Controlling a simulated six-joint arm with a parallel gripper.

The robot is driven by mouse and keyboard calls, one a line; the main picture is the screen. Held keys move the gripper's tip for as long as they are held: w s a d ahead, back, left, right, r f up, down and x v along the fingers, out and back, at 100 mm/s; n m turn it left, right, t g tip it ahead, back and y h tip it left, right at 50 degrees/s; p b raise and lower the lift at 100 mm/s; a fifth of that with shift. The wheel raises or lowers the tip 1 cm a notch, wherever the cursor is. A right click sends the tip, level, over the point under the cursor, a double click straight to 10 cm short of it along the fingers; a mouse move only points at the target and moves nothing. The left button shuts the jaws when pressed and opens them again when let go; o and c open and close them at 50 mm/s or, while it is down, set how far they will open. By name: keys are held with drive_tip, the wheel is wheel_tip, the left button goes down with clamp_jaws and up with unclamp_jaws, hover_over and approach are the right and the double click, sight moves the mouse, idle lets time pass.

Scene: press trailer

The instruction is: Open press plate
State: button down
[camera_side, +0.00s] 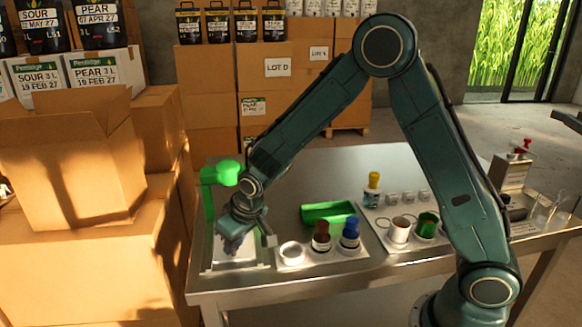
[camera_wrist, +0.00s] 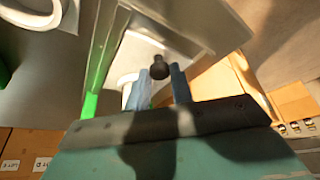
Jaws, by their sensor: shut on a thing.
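The green press (camera_side: 208,200) stands at the left end of the metal table, with its rounded green head level with my wrist. My gripper (camera_side: 230,246) points down at the pale base of the press (camera_side: 240,266). In the wrist view, my gripper's two blue-grey fingers (camera_wrist: 162,82) stand on either side of a black knob (camera_wrist: 158,66), shut on it. The knob stands out against a grey metal plate (camera_wrist: 190,22). A white round part (camera_wrist: 127,79) shows partly behind the left finger. The exact finger contact is too small to tell in the side view.
A tray with a white ring (camera_side: 292,252), a brown-capped bottle (camera_side: 321,236) and a blue-capped bottle (camera_side: 350,233) is close to the right. A green trough (camera_side: 327,211) lies behind them. Cardboard boxes (camera_side: 75,160) crowd the left side. The table's back middle is clear.

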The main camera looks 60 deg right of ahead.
drive_tip(key=shift+s+a, duration=0.25)
drive_tip(key=shift+a, duration=0.1)
drive_tip(key=c, duration=1.2)
unclamp_jaws()
drive_tip(key=shift+c, duration=0.2)
drive_tip(key=shift+r, duration=0.1)
drive_tip(key=v, duration=1.3)
drive_tip(key=shift+s+r, duration=0.2)
drive_tip(key=shift+r, duration=0.1)
